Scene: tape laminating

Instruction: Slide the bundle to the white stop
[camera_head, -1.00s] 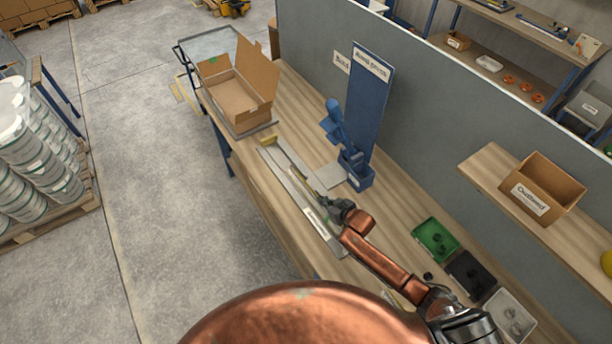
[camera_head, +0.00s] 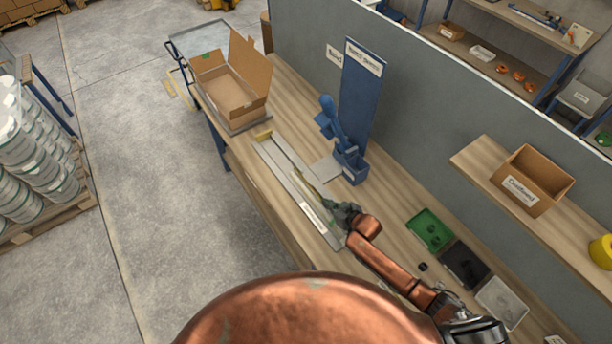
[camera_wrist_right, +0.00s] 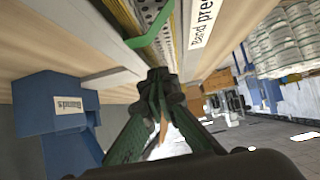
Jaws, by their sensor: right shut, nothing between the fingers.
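A long grey metal track (camera_head: 284,182) lies along the bench, with a white label reading "Bond press" (camera_wrist_right: 203,22) on its side. Thin yellow-green strips, which look like the bundle (camera_head: 316,187), lie along it. In the right wrist view, yellow strips (camera_wrist_right: 124,13) run beside a perforated metal plate, with a bright green band near them. My right gripper (camera_head: 334,207) is shut and empty at the near end of the strips; in its wrist view the fingertips (camera_wrist_right: 160,76) point at the track. Whether they touch the bundle is unclear. I cannot make out a white stop clearly. My left gripper is out of view.
A yellow block (camera_head: 263,135) sits at the track's far end. An open cardboard box (camera_head: 226,92) is at the far end. Green (camera_head: 429,230) and black trays lie at the right.

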